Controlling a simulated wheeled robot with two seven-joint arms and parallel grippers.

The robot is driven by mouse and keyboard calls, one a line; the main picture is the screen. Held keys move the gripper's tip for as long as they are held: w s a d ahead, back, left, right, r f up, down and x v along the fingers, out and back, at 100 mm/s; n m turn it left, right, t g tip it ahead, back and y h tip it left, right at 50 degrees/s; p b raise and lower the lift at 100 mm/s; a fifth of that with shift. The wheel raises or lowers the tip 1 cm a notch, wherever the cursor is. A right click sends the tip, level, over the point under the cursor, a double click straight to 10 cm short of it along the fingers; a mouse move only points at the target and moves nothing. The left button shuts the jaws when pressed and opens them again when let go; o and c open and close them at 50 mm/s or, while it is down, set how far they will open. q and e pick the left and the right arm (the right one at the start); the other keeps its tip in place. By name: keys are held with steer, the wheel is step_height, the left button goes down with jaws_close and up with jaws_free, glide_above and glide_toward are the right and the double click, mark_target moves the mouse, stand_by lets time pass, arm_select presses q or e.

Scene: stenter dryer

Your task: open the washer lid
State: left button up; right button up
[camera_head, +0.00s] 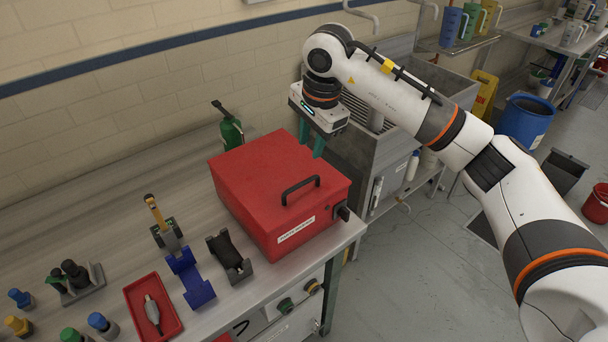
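The parts washer (240,215) is a red box with a white label on its front, standing on the steel bench. Its red lid (265,170) lies flat and looks closed, with a black handle (300,190) near the front edge. My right gripper (311,143) points down at the far right edge of the lid, behind the handle and apart from it. Its two green fingers are spread with nothing seen between them. Whether the fingers touch the lid's edge cannot be told. My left gripper is not in view.
A green bottle (231,131) stands behind the washer. A black holder (230,258), a blue holder (190,280) and a red tray (169,318) are left of it. A steel sink (372,165) is at the right. The bench behind and left is mostly clear.

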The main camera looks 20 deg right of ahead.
mark_target(303, 182)
steer(key=f+p, duration=0.1)
steer(key=f, duration=0.2)
steer(key=w+f+p, duration=0.1)
steer(key=f+p, duration=0.1)
steer(key=f, duration=0.2)
steer(key=w+a+f+p, duration=0.1)
steer(key=f, duration=0.2)
steer(key=shift+f+p, duration=0.3)
steer(key=shift+w+f, duration=0.1)
steer(key=shift+f, duration=0.35)
steer(key=shift+c, duration=0.4)
jaws_close()
